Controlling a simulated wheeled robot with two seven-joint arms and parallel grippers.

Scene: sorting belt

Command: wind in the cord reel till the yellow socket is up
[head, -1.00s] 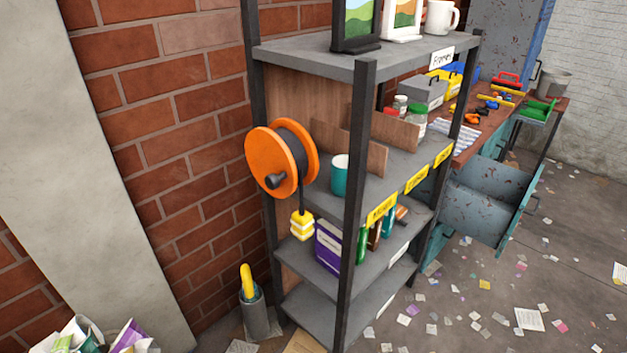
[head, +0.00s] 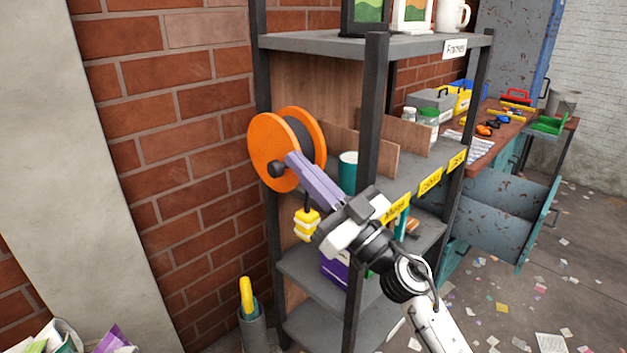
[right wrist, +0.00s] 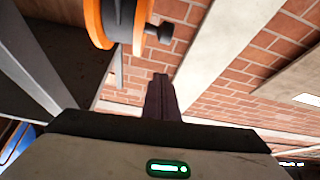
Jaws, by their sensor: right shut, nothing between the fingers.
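The orange cord reel (head: 270,148) is mounted on the side of the shelf rack, with a dark crank knob (head: 277,169) on its face. In the right wrist view the reel (right wrist: 96,22) and its knob (right wrist: 165,33) are above and beyond the fingers. The yellow socket (head: 305,222) hangs below the reel, partly behind my right gripper; the cord is mostly hidden. My right gripper (head: 291,158) is shut and empty, its fingertips close to the knob; in the right wrist view the fingertips (right wrist: 160,78) look apart from it. My left gripper is out of view.
The shelf rack's black front post (head: 374,110) stands right behind my right arm. A teal mug (head: 348,172) sits on the shelf beside the reel. A grey holder (head: 253,330) with a yellow handle stands on the floor by the brick wall.

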